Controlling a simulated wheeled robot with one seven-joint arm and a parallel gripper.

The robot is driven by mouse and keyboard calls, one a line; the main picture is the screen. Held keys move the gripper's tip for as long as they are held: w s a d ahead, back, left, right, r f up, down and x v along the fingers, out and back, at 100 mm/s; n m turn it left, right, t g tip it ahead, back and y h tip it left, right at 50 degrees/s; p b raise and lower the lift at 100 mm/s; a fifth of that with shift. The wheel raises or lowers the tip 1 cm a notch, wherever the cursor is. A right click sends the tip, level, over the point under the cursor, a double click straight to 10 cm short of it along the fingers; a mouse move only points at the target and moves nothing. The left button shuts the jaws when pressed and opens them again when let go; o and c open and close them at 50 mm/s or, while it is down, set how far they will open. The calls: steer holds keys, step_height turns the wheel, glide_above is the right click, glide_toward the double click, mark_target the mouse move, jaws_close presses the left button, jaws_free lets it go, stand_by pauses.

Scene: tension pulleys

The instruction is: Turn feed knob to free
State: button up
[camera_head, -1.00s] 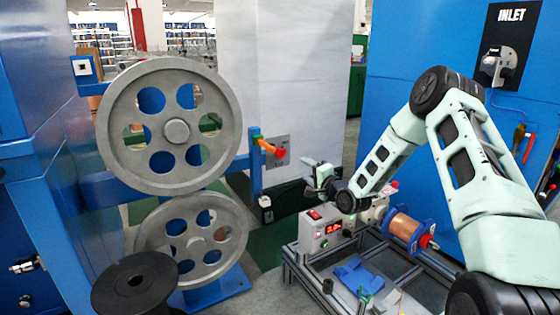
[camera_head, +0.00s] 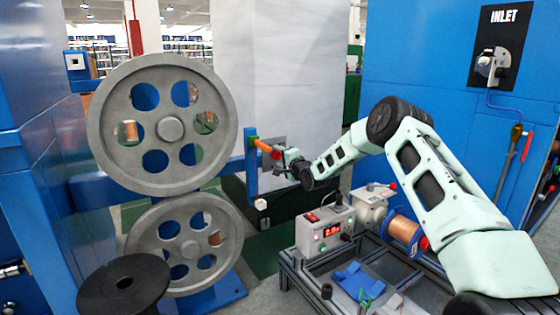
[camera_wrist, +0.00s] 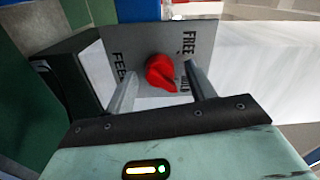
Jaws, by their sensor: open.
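The red feed knob (camera_wrist: 161,72) sits on a grey plate (camera_wrist: 146,36) in the wrist view. Dark lettering reads FREE on the plate's right side and what looks like FEED on its left, partly covered. My gripper (camera_wrist: 159,76) is open, with one finger on each side of the knob. Whether the fingers touch it I cannot tell.
Two large grey pulleys (camera_head: 112,108) stand left of the post, with a black spool (camera_head: 95,290) in front. A metal-framed bench (camera_head: 330,268) with a control box (camera_head: 326,229) and copper spool (camera_head: 403,230) lies below my arm. A white block (camera_head: 262,204) sits low on the post.

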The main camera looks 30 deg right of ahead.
steer(key=shift+c, duration=0.3)
steer(key=c, duration=0.9)
steer(key=shift+n, duration=0.4)
steer(key=n, duration=0.2)
steer(key=shift+n+p, duration=0.3)
steer(key=shift+p, duration=0.1)
steer(key=n, duration=0.4)
steer(key=shift+n, duration=0.4)
steer(key=n, duration=0.7)
steer(key=shift+n, duration=0.3)
